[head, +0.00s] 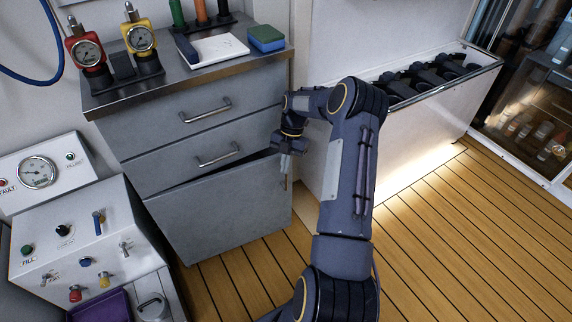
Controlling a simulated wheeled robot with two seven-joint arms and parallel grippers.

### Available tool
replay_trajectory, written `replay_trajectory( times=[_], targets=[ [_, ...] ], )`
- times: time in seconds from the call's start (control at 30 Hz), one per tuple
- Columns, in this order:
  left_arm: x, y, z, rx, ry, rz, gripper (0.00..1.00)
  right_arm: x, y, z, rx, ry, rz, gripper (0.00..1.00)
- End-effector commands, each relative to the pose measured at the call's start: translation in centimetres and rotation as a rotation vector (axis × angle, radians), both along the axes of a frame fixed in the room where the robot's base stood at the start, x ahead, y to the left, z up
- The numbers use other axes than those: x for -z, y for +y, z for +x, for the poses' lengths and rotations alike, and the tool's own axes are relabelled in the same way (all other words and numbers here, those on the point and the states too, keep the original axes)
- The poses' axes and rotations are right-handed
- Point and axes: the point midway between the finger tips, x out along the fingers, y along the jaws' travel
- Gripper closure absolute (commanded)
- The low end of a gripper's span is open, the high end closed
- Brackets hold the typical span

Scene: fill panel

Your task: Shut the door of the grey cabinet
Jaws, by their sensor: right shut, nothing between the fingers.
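The grey cabinet (200,125) stands left of centre with two drawers above and a door (225,210) below. The door is slightly ajar: a dark wedge of the inside shows along its top edge. My right gripper (285,168) is at the door's upper right corner, pointing down, with its fingers shut and empty. It is close to the door's right edge; I cannot tell whether it touches. The gripper and wrist hide part of that corner. My left gripper is not in view.
A control panel (85,240) stands at lower left. A white bin (425,140) stands right of my arm. The wooden floor (460,250) is clear at right.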

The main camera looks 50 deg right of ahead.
Motion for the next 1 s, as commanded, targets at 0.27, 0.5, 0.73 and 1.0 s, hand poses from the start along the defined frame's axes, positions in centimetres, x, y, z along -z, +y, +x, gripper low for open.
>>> replay_trajectory(
  times=[0.27, 0.5, 0.73, 1.0],
  targets=[
    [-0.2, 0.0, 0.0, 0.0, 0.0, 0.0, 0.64, -0.5, -0.2, 0.1, 0.0, -0.001, -0.001, 1.0],
    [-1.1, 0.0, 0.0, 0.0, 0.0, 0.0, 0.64, -4.1, -1.4, 0.6, 0.001, -0.004, -0.002, 1.0],
    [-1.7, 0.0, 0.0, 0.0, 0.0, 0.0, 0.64, -6.9, -2.4, 0.9, 0.0, -0.001, 0.0, 1.0],
    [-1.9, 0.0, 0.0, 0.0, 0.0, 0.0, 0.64, -6.2, -2.9, -1.0, 0.135, -0.08, 0.04, 1.0]
  ],
)
